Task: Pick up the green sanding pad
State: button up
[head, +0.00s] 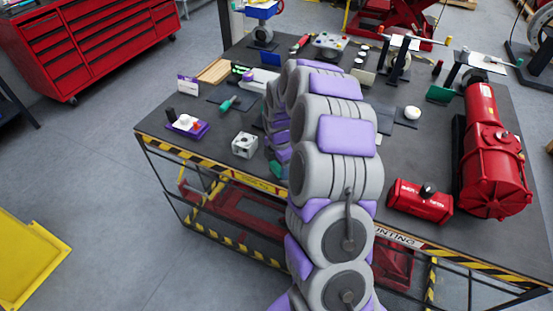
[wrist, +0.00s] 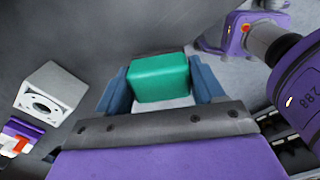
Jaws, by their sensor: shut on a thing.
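The green sanding pad (wrist: 158,74) is a green block with a pale underside, seen between the two blue fingers of my gripper (wrist: 161,84) in the wrist view. The gripper is shut on it, with one finger against each side. In the head view, a small green part of the pad (head: 277,170) shows at the table's front edge. My arm hides most of the gripper there.
A white block with a round hole (head: 245,145) stands left of my gripper, and also shows in the wrist view (wrist: 48,92). A purple tray (head: 187,130) lies farther left. A red actuator (head: 493,165) and a red box (head: 420,202) occupy the table's right side.

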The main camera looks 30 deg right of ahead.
jog(key=s+a+r+p, duration=0.1)
jog(key=s+a, duration=0.1)
jog(key=s, duration=0.9)
jog(key=shift+s+a, duration=0.35)
jog(key=shift+r, duration=0.1)
jog(key=o, duration=0.6)
jog(key=c, duration=0.3)
jog(key=shift+w, duration=0.1)
